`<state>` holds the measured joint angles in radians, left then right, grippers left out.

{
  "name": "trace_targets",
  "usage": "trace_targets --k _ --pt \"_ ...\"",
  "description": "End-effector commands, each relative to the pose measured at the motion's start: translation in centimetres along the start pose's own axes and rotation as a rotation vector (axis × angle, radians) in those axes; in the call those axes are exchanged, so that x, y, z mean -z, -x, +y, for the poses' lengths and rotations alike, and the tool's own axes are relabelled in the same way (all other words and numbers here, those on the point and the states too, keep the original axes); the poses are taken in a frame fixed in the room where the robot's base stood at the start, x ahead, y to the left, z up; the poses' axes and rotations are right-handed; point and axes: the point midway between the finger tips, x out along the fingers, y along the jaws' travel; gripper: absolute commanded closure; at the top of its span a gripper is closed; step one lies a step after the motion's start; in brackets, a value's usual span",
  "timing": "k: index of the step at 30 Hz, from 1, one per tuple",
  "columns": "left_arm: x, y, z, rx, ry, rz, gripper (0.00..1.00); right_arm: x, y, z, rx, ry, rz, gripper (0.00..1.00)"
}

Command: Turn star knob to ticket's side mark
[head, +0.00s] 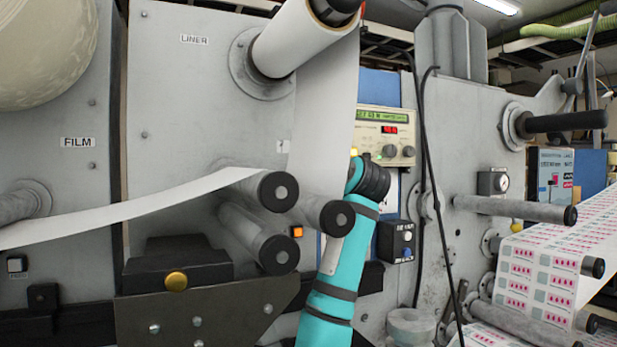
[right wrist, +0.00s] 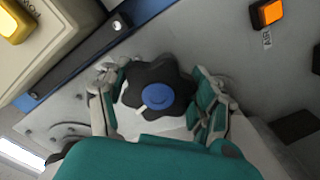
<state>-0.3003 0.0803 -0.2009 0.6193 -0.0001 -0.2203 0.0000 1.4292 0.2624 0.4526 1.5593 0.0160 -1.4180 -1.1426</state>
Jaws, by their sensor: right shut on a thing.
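The black star knob (right wrist: 172,74) has a blue round cap and a short white pointer that points to the lower left in the right wrist view. My right gripper (right wrist: 156,88) is shut on the knob, with one padded finger on each side of it. In the head view, my teal right arm reaches up to the machine front, and its wrist hides the knob and the fingers. I cannot make out the ticket or its side mark for sure. My left gripper is not in view.
An orange lit button (right wrist: 268,12) sits right of the knob, and a beige box (right wrist: 65,50) stands at left. In the head view, rollers (head: 279,191) and a white web (head: 130,210) lie left of my arm. A black cable (head: 425,150) hangs at right.

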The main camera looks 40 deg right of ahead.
Motion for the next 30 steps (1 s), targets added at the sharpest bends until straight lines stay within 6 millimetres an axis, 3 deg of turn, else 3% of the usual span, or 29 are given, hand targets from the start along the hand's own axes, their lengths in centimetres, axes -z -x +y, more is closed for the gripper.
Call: trace_targets --k 8,30 --pt "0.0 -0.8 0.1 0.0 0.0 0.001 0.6 -0.1 0.0 -0.1 -0.001 -0.121 0.0 0.69" --pt "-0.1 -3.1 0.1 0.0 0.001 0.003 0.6 0.2 0.0 -0.4 0.0 -0.728 0.003 0.69"
